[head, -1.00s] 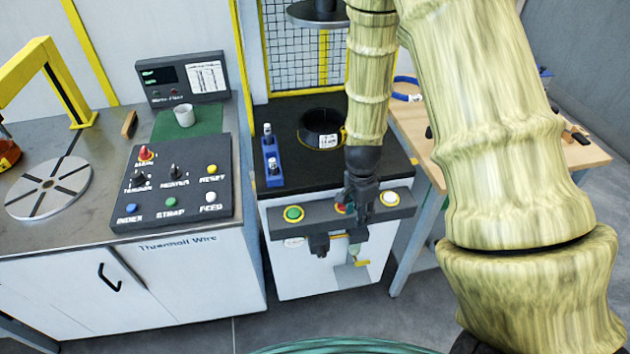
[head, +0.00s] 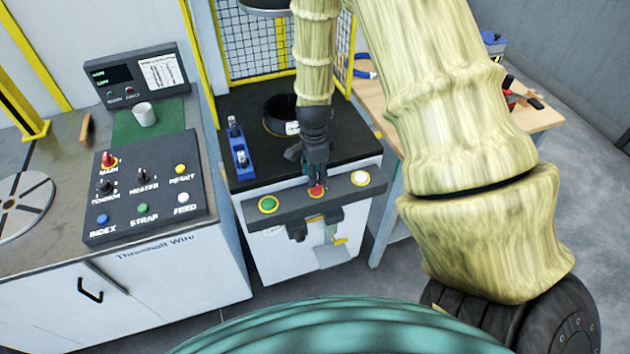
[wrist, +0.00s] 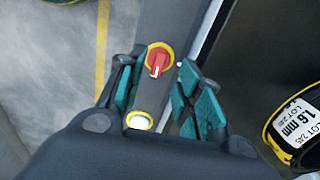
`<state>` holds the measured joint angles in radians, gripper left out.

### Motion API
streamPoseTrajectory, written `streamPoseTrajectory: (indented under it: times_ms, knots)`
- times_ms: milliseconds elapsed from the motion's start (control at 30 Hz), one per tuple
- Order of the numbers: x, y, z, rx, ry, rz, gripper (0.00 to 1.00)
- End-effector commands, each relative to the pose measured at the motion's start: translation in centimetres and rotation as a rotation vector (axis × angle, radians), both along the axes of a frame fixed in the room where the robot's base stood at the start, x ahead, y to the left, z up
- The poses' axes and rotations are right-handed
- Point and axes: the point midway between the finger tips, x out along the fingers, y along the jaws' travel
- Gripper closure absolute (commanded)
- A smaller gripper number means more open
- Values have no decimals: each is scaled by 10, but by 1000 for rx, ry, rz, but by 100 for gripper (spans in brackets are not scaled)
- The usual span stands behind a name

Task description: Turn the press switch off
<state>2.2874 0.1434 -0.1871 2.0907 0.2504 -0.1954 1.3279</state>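The press switch is a red rotary knob on a yellow ring (head: 317,191), in the middle of the grey front bar of the press. In the wrist view, the red knob (wrist: 159,61) carries a pale pointer mark. My gripper (head: 316,172) is just above and behind the knob in the head view. In the wrist view, its two teal-padded fingers (wrist: 157,80) are spread, one on each side of the bar, with the knob between and beyond them. A gap shows between knob and fingers; nothing is held. Whether the fingers reach the knob's depth is unclear.
A green button (head: 268,204) and a white button (head: 361,178) flank the knob. A black coil (head: 279,116) and a blue holder (head: 240,158) sit on the press top. A control panel (head: 145,190) stands on the left cabinet. Dark fittings hang below the bar.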

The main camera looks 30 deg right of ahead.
Motion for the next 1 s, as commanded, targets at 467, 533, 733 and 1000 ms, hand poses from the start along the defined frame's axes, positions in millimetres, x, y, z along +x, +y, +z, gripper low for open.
streamPoseTrajectory:
  times_ms: [467,533,733,1000]
  knots:
    - [-1,-2,-43,0,0,-2,65]
    - [0,-2,-46,0,-1,-3,65]
    - [-1,-2,-49,0,-1,-3,65]
    - [-1,-2,-49,0,-1,-3,82]
